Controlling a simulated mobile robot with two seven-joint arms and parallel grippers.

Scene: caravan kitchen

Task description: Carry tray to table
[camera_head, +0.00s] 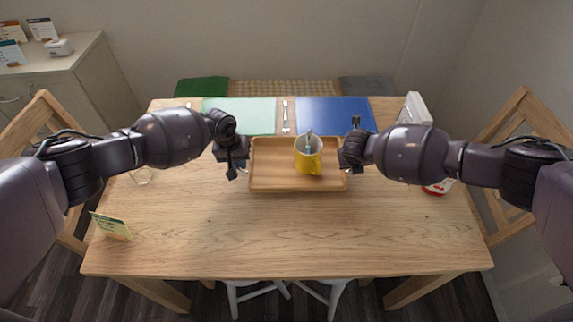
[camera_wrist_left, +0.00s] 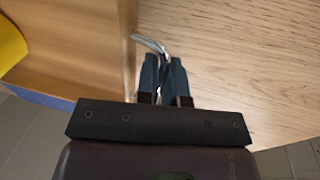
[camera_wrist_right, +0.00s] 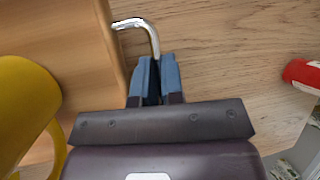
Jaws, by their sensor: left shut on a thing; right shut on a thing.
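A wooden tray (camera_head: 275,184) with a raised rim is level over the middle of the wooden table (camera_head: 290,235); I cannot tell whether it touches the top. A yellow mug (camera_head: 308,160) with a spoon-like thing in it stands on the tray, right of its middle. My left gripper (camera_head: 238,168) is shut on the metal handle at the tray's left end; the handle shows in the left wrist view (camera_wrist_left: 150,44). My right gripper (camera_head: 351,160) is shut on the right handle, which shows in the right wrist view (camera_wrist_right: 140,25).
A green placemat (camera_head: 240,112), cutlery (camera_head: 285,115) and a blue placemat (camera_head: 335,112) lie along the far edge. A small card (camera_head: 111,226) stands front left. A red and white object (camera_head: 438,187) is at the right. Chairs flank the table. Its front part is clear.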

